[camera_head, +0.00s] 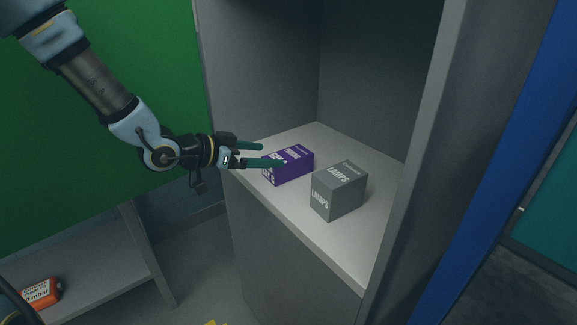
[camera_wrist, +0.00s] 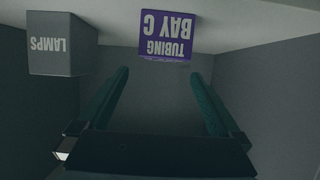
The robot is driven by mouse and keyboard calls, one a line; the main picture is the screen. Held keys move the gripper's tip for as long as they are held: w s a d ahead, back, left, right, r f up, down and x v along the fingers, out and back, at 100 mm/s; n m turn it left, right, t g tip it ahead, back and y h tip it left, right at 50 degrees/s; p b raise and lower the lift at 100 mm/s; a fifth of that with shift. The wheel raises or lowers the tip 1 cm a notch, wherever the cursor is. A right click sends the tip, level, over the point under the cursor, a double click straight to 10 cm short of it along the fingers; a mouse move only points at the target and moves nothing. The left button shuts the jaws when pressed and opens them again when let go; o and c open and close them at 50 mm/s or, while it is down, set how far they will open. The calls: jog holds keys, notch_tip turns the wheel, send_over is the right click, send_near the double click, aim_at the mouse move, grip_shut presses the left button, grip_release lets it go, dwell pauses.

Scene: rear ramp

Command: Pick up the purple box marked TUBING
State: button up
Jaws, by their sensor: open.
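The purple box (camera_head: 289,163) lies on the shelf of a grey cabinet, toward its left side. In the wrist view the purple box (camera_wrist: 167,36) appears upside down with the words TUBING BAY C, ahead of the fingertips and between their lines. My gripper (camera_head: 273,155) comes in from the left at the shelf's front edge, its two green fingers spread. In the head view one finger overlaps the box's near face; I cannot tell whether it touches. In the wrist view my gripper (camera_wrist: 158,80) is open with nothing between its fingers.
A grey box marked LAMPS (camera_head: 338,191) stands right of the purple box, a small gap apart; it also shows in the wrist view (camera_wrist: 62,44). Cabinet walls (camera_head: 362,75) close in the back and sides. The shelf (camera_head: 352,249) is bare in front. An orange item (camera_head: 41,292) lies lower left.

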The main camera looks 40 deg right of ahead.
aim_at(287, 155)
jog(key=p+x, duration=0.1)
jog(key=x, duration=0.7)
jog(key=shift+w+d+f+p, duration=0.1)
jog(key=shift+w+d+p, duration=0.1)
jog(key=shift+p, duration=0.1)
jog(key=shift+a, duration=0.1)
jog(key=shift+c, duration=0.2)
jog(key=c, duration=1.4)
